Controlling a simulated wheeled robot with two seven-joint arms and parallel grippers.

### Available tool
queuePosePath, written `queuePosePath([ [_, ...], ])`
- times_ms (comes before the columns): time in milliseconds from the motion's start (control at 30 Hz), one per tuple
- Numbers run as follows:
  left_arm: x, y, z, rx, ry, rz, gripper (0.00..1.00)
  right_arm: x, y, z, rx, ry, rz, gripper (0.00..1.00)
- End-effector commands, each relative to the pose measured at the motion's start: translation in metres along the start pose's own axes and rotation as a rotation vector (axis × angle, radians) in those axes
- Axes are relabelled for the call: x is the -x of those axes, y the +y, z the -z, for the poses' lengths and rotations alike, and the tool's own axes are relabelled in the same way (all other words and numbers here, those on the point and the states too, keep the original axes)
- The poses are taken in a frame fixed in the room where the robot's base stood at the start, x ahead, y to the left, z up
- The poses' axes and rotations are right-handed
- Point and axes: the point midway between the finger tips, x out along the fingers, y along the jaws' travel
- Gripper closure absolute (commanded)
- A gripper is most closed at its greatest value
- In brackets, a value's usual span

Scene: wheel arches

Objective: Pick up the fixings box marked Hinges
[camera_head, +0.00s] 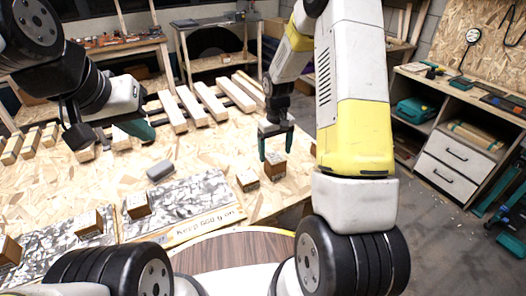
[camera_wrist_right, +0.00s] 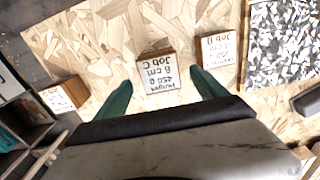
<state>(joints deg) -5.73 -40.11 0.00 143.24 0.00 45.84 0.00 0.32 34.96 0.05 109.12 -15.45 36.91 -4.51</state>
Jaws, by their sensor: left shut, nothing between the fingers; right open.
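In the right wrist view a small cardboard box (camera_wrist_right: 156,72) stands between my open fingers; its white upside-down label appears to read Hinges, 450 g, 8 cm, Job C. It also shows in the head view (camera_head: 273,168), just under my right gripper (camera_head: 276,153). The right fingers are empty and point down at it; I cannot tell how much height is left between them. My left gripper (camera_head: 139,130) is shut and empty over the board at the left, far from this box.
A similar box marked Job D (camera_wrist_right: 217,50) stands close beside it, and another box (camera_wrist_right: 65,95) is on its other side. More boxes (camera_head: 138,204) stand on speckled panels (camera_head: 195,200). A grey rounded object (camera_head: 160,170) and wooden slats (camera_head: 190,103) lie on the board.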

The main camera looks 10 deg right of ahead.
Motion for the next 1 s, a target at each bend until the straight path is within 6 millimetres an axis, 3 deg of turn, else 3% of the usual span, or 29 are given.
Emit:
queuePosePath([
  [500,0.000,0.000,0.000,0.000,0.000,0.000,1.00,-0.066,-0.001,-0.002,0.000,-0.001,0.000,0.18],
  [800,0.000,0.000,0.000,0.000,0.000,0.000,1.00,-0.071,0.000,-0.002,-0.001,0.002,0.000,0.18],
  [1000,0.000,0.000,0.000,0.000,0.000,0.000,1.00,-0.071,-0.001,-0.002,-0.001,0.002,0.000,0.57],
])
